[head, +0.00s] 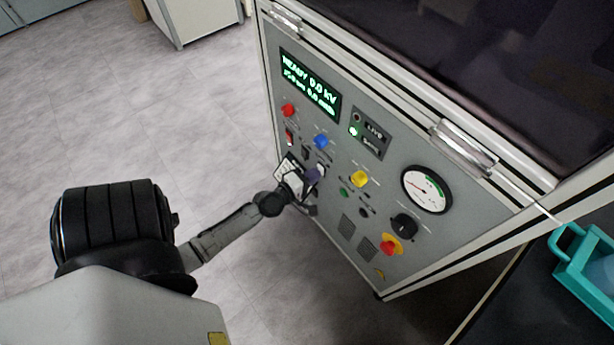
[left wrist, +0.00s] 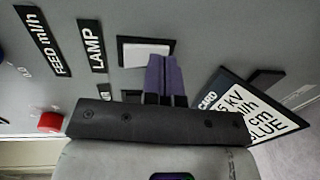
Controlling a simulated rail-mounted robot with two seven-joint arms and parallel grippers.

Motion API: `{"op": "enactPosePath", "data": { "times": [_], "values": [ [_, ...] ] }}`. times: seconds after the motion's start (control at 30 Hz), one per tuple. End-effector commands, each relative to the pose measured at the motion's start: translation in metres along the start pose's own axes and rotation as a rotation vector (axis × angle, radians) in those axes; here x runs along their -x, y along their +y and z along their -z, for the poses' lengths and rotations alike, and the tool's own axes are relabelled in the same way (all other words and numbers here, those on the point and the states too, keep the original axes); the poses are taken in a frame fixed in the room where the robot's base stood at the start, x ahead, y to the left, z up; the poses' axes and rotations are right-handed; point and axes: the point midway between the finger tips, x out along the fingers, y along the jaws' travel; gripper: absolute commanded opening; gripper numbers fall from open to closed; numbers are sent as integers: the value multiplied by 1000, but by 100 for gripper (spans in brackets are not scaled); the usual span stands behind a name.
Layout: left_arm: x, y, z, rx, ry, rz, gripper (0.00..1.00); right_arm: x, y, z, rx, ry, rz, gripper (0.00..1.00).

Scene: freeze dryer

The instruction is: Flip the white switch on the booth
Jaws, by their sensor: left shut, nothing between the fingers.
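The booth's grey control panel (head: 340,222) fills the middle of the head view. In the left wrist view the white switch (left wrist: 146,52) is a pale rectangle in a black frame, close to the LAMP label (left wrist: 96,46). My left gripper (head: 314,175) is at the panel, its purple fingers shut with nothing between them. In the left wrist view the fingertips (left wrist: 163,60) overlap the lower right edge of the switch. I cannot tell whether they touch it. In the head view the gripper hides most of the switch area. My right gripper is not in view.
A printed card (left wrist: 258,110) sits right beside the fingers. Near the gripper are a blue button (head: 321,142), a yellow button (head: 359,179) and a green button (head: 344,193). A gauge (head: 427,190) is further right. A teal container (head: 585,262) stands at right.

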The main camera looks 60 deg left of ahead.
Motion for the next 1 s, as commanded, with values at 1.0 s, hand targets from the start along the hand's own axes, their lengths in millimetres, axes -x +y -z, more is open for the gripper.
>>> {"op": "enactPosePath", "data": {
  "times": [1.0],
  "values": [
    [136,1,3,-3,-2,2,0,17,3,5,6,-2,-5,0]
  ]
}}
